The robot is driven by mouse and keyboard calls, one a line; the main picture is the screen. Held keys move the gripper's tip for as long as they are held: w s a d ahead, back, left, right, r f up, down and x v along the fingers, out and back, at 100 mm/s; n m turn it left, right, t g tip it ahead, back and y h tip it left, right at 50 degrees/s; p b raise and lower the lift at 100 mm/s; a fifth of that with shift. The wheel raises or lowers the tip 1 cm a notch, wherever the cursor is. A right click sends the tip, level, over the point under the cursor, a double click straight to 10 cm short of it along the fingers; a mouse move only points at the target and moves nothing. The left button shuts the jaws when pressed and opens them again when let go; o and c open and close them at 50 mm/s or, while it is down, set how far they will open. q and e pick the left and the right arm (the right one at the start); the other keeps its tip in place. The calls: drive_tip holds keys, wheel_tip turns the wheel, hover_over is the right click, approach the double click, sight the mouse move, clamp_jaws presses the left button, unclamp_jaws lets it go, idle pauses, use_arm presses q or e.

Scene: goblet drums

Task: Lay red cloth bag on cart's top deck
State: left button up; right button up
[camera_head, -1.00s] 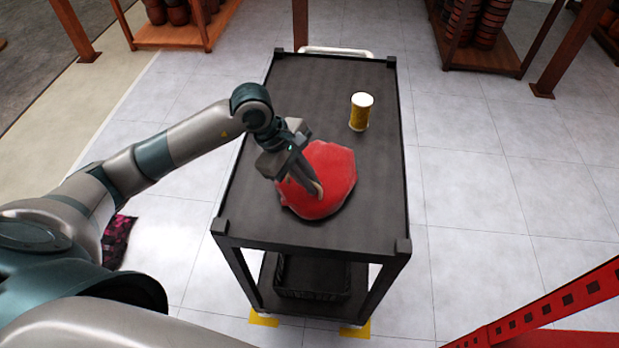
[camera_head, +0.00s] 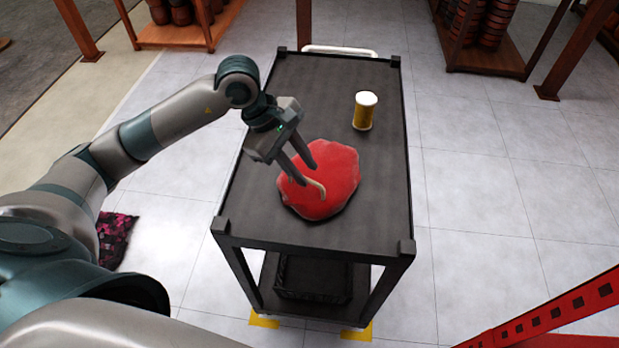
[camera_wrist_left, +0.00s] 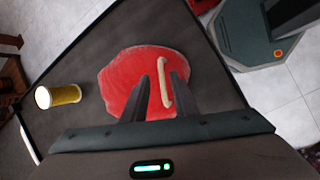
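The red cloth bag (camera_head: 335,188) lies on the top deck of the dark cart (camera_head: 270,215), in its front half. A pale cord or strip shows on the bag, and the bag also shows in the left wrist view (camera_wrist_left: 130,75). My left gripper (camera_head: 312,175) is just above the bag, with its two fingers apart and pointing down at it. In the left wrist view its fingers (camera_wrist_left: 160,82) are open over the bag, with the pale strip seen between them. My right gripper is not in view.
A yellow can with a white lid (camera_head: 364,110) stands on the deck behind the bag. A black basket (camera_head: 313,278) sits on the cart's lower shelf. Wooden racks with drums (camera_head: 480,35) stand at the back. A red perforated beam (camera_head: 560,310) crosses the lower right.

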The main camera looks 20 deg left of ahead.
use_arm(q)
drive_tip(key=b+v, duration=0.1)
drive_tip(key=v, duration=0.6)
drive_tip(key=shift+b, duration=0.3)
